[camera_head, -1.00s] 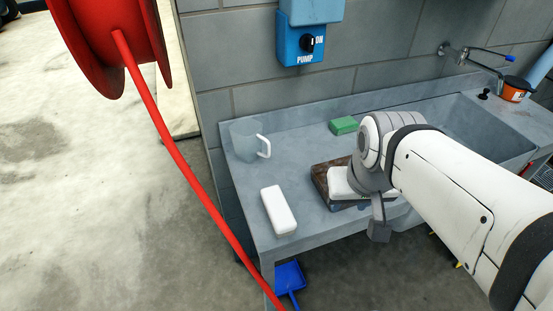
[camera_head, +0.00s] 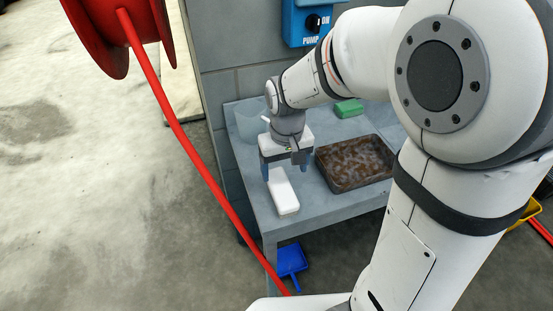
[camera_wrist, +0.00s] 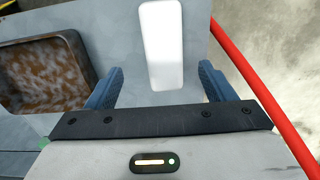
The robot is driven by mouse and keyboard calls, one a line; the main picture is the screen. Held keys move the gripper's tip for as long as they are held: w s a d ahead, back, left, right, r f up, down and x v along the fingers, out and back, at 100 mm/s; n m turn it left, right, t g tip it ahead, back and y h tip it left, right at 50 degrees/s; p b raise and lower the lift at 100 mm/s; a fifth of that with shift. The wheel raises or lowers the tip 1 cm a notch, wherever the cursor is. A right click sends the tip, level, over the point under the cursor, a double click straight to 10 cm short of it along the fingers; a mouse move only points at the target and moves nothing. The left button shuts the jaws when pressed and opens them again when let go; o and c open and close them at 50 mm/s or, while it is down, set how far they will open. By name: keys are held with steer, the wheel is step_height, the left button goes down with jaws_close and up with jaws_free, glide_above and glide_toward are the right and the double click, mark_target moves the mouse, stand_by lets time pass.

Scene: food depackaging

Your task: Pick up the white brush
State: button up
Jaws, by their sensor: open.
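The white brush (camera_head: 284,195) is a plain white oblong block lying on the left part of the grey counter. I see only its smooth top; no bristles show. My gripper (camera_head: 285,168) is open and empty, pointing down above the far end of the brush. In the wrist view the brush (camera_wrist: 162,45) lies ahead of my two blue fingers, lined up with the gap between them (camera_wrist: 162,82). The fingers appear apart from it.
A brown-stained tray (camera_head: 330,183) sits right of the brush. A green sponge (camera_head: 349,108) lies behind, and a translucent jug (camera_head: 248,122) stands at the back left. A red hose (camera_head: 200,165) hangs left of the counter. A blue dustpan (camera_head: 291,260) is below its front edge.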

mark_target(281, 186)
steer(key=shift+w+a+f, duration=0.25)
steer(key=shift+a+f, duration=0.15)
steer(key=shift+f, duration=0.05)
steer(key=shift+a+f, duration=0.1)
steer(key=shift+f, duration=0.25)
steer(key=shift+f+p, duration=0.75)
steer(key=shift+f, duration=2.85)
steer(key=shift+c, duration=0.5)
steer(key=c, duration=1)
steer(key=shift+r, duration=0.15)
step_height(281, 186, up, 10)
steer(key=shift+f+b, duration=0.1)
steer(key=shift+b, duration=0.45)
